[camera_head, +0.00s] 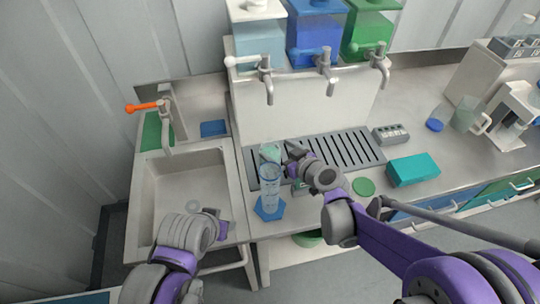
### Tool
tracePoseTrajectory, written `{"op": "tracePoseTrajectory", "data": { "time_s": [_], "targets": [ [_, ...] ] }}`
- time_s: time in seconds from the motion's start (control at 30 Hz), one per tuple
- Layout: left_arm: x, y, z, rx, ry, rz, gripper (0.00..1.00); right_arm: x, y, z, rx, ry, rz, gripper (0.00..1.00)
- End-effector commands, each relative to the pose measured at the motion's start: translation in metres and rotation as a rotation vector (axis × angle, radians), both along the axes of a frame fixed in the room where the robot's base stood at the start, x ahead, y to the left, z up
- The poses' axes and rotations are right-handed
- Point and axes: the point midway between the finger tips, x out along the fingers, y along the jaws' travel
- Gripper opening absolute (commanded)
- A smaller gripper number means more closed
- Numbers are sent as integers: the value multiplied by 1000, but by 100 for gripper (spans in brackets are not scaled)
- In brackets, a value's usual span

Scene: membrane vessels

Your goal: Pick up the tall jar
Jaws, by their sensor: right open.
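A tall clear vessel with graduation marks (270,186) stands upright on a blue hexagonal foot at the counter's front edge, left of centre; it is the tallest jar-like thing I see. A smaller clear, greenish vessel (270,153) shows just behind its top. My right gripper (289,153) is open near these, just right of the greenish vessel; whether it touches either is unclear. My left gripper (219,223) is low over the sink's front right corner, apart from the tall vessel; its jaw opening is hard to make out.
A slotted drain tray (345,150) lies under the taps of white, blue and green tanks (317,30). A teal box (413,170), green disc (363,187) and clear pitcher (466,113) stand to the right. The sink (160,200) is at left.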

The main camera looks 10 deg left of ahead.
Motion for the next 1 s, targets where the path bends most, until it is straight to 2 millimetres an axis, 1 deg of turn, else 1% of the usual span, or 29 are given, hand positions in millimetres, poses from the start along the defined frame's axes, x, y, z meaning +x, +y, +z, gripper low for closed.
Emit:
{"op": "tracePoseTrajectory", "data": {
  "time_s": [0.03,0.2,0.47,0.5,0.57,0.7,0.97,1.0],
  "targets": [
    [0,0,0,0,0,0,51,5,7,-4,1,1,3,100],
    [0,0,0,0,0,0,51,18,18,-11,0,0,1,100],
    [0,0,0,0,0,0,51,20,20,-13,1,1,0,100],
    [0,0,0,0,0,0,51,20,20,-13,1,1,0,96],
    [0,0,0,0,0,0,51,20,20,-12,1,1,0,86],
    [0,0,0,0,0,0,51,20,20,-12,0,0,0,60],
    [0,0,0,0,0,0,51,20,20,-12,0,0,0,14],
    [0,0,0,0,0,0,51,20,20,-12,0,0,0,6]
  ]
}}
